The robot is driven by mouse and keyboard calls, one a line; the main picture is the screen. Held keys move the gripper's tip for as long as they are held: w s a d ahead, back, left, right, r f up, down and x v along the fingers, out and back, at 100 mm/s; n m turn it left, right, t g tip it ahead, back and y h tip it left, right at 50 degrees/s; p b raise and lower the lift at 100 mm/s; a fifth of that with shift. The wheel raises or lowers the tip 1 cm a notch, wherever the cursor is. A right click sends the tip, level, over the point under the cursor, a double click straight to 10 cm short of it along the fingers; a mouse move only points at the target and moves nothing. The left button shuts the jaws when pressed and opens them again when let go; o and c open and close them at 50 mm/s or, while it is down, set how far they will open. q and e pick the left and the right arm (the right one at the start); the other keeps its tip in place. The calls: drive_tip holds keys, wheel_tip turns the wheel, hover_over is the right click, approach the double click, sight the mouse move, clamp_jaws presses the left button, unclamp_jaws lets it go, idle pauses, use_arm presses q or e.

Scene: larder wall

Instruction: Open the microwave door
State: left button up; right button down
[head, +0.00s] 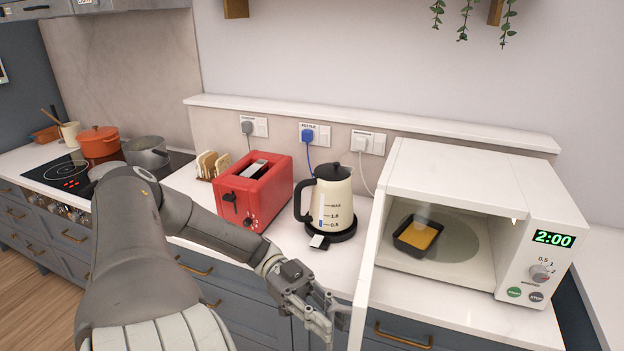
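The white microwave (500,185) stands on the worktop at the right. Its door (365,275) is swung wide open on the left side and points toward me, seen nearly edge-on. Inside, a small dark tray (404,246) with yellow-orange food sits on the round turntable. My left gripper (335,319) is just left of the door, by its outer face near the front end. Its fingers look spread apart, with nothing clearly held. Whether they touch the door or a handle is hard to tell. My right gripper is out of view.
A cream kettle (331,199) and a red toaster (262,195) stand left of the microwave, with a toast rack (211,165) beyond. A red-orange pot (97,142) and a grey pot (148,152) are on the hob. Worktop in front of the microwave is clear.

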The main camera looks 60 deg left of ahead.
use_arm(q)
drive_tip(key=s+a, duration=0.1)
drive_tip(key=a, duration=1)
drive_tip(key=shift+s+f, duration=0.1)
